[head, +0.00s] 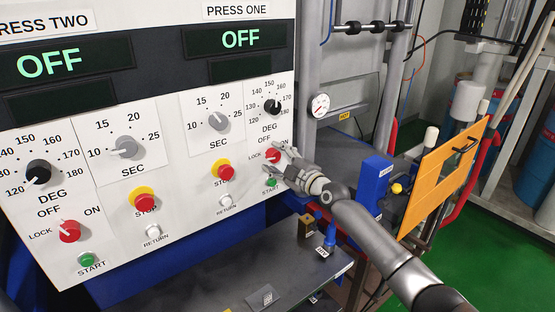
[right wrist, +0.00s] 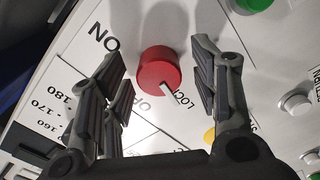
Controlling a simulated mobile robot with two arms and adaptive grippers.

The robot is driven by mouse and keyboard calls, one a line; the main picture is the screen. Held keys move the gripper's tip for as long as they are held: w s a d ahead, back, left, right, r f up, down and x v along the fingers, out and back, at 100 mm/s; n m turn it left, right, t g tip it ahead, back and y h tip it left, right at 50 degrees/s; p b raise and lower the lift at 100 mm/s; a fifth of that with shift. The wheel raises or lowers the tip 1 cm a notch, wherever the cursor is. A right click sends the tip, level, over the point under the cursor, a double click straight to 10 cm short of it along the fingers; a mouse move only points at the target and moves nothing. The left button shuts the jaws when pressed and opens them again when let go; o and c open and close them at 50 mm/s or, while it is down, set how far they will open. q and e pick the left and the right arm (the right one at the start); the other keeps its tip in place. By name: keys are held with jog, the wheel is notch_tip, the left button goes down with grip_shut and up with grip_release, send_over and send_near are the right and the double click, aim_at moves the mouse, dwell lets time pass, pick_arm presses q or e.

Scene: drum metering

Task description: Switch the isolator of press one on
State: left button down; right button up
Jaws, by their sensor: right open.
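The isolator of press one is a red round knob (head: 272,155) on the white panel, among the labels OFF, ON and LOCK. In the right wrist view the knob (right wrist: 157,66) sits between the open fingers, with clear gaps on both sides. Its white pointer aims at the side of the OFF and LOCK labels, away from ON. My right gripper (head: 283,162) is open at the panel, its fingers either side of the knob; it also shows in the right wrist view (right wrist: 160,85). Press one's display (head: 240,39) reads OFF. My left gripper is out of view.
Below the knob is a green START button (head: 271,183). A red STOP button (head: 226,172) and a white RETURN button (head: 225,201) are to its left. Press two's red isolator (head: 70,231) is far left. A blue block (head: 372,185) and orange plate (head: 440,175) stand right.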

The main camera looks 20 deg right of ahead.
jog(key=c, duration=1)
